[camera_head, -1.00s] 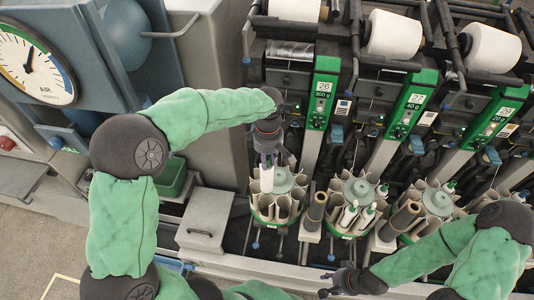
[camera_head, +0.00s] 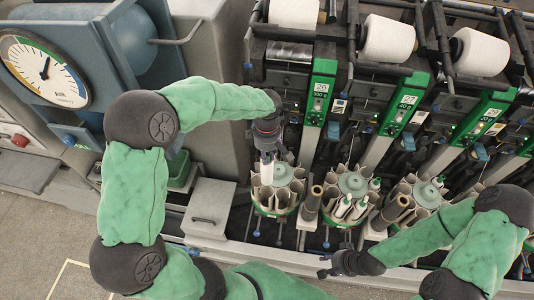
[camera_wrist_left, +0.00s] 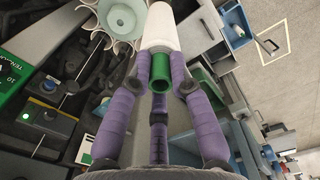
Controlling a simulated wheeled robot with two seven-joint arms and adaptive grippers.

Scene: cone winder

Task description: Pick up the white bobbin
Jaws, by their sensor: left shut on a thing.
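The white bobbin (camera_head: 266,174) is a slim white tube in the head view, at the left part of the leftmost round magazine (camera_head: 284,174). My left gripper (camera_head: 267,158) reaches down from above and is shut on its upper end. In the left wrist view the white bobbin (camera_wrist_left: 158,28) shows a green end (camera_wrist_left: 160,70) between the two purple fingers of my left gripper (camera_wrist_left: 160,84). Whether its lower end is clear of the magazine pocket I cannot tell. My right gripper (camera_head: 323,266) is low in front of the machine, its fingertips apart and empty.
More magazines (camera_head: 352,186) with white and brown tubes stand to the right. Brown tubes (camera_head: 312,202) stand between magazines. Green machine panels (camera_head: 320,92) and white yarn cones (camera_head: 388,38) are behind. A grey box (camera_head: 210,208) is at the left.

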